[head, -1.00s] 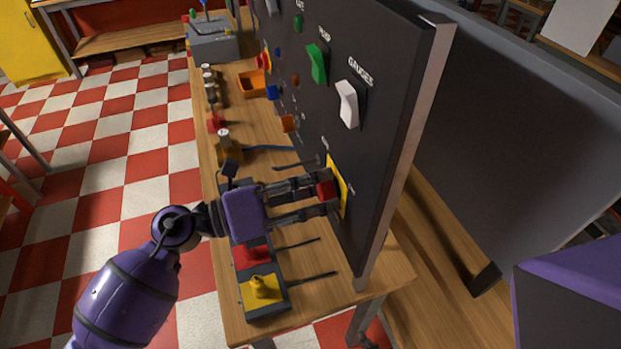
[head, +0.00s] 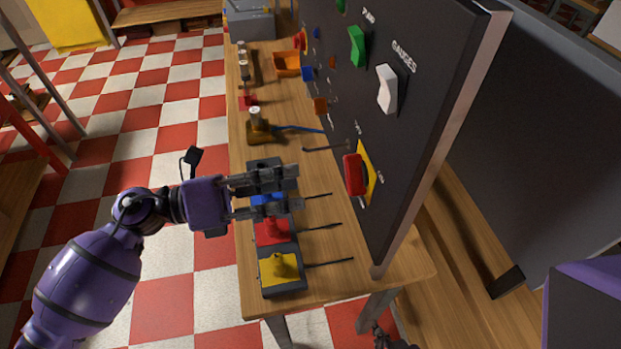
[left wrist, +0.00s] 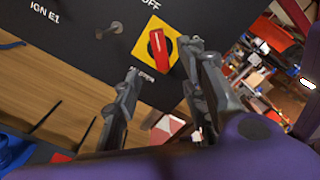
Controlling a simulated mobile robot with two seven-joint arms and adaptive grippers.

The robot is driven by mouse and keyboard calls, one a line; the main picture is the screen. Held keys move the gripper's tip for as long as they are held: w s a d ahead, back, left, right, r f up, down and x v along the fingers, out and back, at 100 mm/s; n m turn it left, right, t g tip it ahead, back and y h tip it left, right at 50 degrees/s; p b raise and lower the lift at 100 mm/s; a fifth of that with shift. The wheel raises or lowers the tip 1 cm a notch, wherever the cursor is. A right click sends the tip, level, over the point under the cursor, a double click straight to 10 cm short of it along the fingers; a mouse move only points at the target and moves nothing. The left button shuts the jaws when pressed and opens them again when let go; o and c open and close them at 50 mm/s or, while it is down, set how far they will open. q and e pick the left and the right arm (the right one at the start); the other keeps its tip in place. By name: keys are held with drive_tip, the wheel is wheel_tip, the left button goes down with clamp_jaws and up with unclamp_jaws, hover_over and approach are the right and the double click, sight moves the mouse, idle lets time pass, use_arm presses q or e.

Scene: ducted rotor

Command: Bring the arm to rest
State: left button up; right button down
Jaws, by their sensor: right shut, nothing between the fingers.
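My left gripper (head: 292,188) is open and empty, held above the table to the left of the black panel. Its two fingers also show apart in the left wrist view (left wrist: 165,95). The red rotary switch (head: 353,175) on its yellow plate (head: 368,172) is on the panel, with a gap between it and the fingertips. It also shows in the left wrist view (left wrist: 158,50), beyond the fingers. My right gripper (head: 385,340) shows only in part at the bottom edge of the head view; it is shut with nothing in it.
The black panel (head: 420,130) stands on the wooden table (head: 325,275) and carries a white switch (head: 388,88) and a green switch (head: 357,46). Checkered floor is open to the left.

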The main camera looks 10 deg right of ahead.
use_arm(q)
drive_tip(key=shift+a, duration=0.65)
